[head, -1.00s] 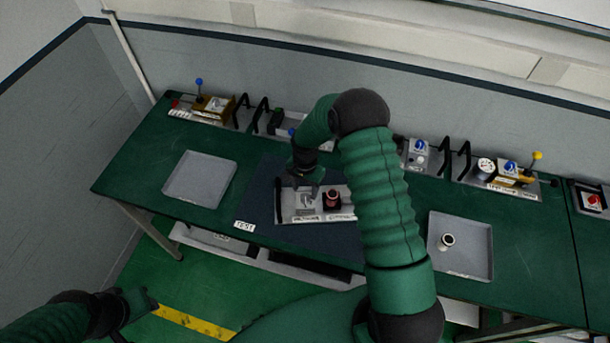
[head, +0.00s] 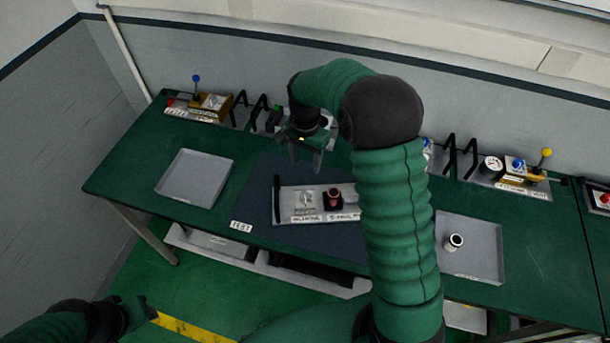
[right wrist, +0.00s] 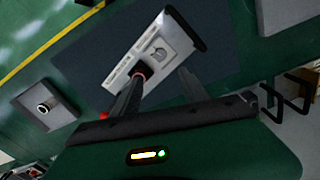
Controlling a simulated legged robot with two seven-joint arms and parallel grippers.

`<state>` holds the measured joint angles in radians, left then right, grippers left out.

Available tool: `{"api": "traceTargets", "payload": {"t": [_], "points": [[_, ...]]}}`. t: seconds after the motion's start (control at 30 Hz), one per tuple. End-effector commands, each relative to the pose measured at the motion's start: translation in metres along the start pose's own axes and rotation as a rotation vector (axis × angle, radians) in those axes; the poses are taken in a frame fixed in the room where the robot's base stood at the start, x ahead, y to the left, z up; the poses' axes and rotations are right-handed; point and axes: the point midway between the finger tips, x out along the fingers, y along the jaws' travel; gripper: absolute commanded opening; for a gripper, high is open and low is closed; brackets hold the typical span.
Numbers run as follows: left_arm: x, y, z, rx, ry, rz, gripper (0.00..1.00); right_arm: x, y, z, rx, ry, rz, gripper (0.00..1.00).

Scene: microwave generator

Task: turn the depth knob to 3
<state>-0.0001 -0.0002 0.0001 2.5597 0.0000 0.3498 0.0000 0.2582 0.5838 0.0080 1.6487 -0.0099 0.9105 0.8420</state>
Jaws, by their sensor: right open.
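A light grey panel (head: 290,205) lies on the dark mat in the head view. It carries a pale grey knob (head: 307,199) and a dark red round part (head: 333,198), with labels too small to read. I cannot tell which knob is the depth knob or its setting. My right gripper (head: 306,168) is open and empty, above and behind the panel, its fingers pointing down. The right wrist view shows the pale knob (right wrist: 158,53) beyond the fingertips, apart from them. My left gripper (head: 140,310) is low at the left, away from the table; its jaws are unclear.
A grey tray (head: 194,178) lies left of the mat (head: 245,200). Another tray (head: 485,265) at the right holds a small round part (head: 453,242). Panels with levers, handles and blue knobs (head: 519,164) line the back edge. My right arm hides the table's middle right.

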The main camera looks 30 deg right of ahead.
Motion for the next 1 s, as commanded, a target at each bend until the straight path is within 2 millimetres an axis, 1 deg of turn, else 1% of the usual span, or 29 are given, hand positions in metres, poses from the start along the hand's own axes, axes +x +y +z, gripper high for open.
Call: {"api": "traceTargets", "payload": {"t": [0.03, 0.13, 0.17, 0.23, 0.37, 0.5, 0.7, 0.83, 0.9, 1.0], "points": [[0.018, 0.0, 0.005, 0.0, -0.002, 0.0, 0.36, 0.01, -0.002, 0.001, -0.003, 0.003, -0.003, 0.52], [0.013, 0.0, 0.004, 0.0, -0.002, 0.0, 0.36, 0.006, -0.001, 0.001, -0.002, -0.002, -0.003, 0.52], [0.01, 0.0, 0.003, 0.0, -0.001, 0.0, 0.36, 0.009, -0.001, 0.001, -0.001, -0.003, -0.002, 0.52], [0.007, 0.0, 0.002, 0.0, 0.0, 0.0, 0.36, 0.02, 0.0, 0.001, -0.001, -0.005, 0.0, 0.52], [-0.002, 0.0, 0.0, 0.0, 0.0, 0.0, 0.36, 0.05, 0.0, 0.002, 0.0, -0.006, 0.001, 0.52], [-0.011, 0.0, -0.002, 0.0, 0.0, 0.0, 0.36, 0.087, 0.0, 0.002, 0.001, -0.007, 0.001, 0.52], [-0.022, 0.0, -0.005, 0.0, 0.0, 0.0, 0.36, 0.137, 0.0, 0.002, 0.0, -0.005, 0.0, 0.52], [-0.026, 0.0, -0.006, 0.0, -0.001, 0.0, 0.36, 0.159, -0.001, 0.001, 0.001, -0.003, -0.002, 0.52], [-0.027, 0.0, -0.006, 0.0, -0.001, 0.0, 0.36, 0.165, -0.001, 0.001, 0.0, -0.003, -0.003, 0.52], [-0.027, 0.0, -0.006, 0.0, -0.001, 0.0, 0.36, 0.169, -0.001, 0.001, 0.0, -0.001, -0.005, 0.52]]}}
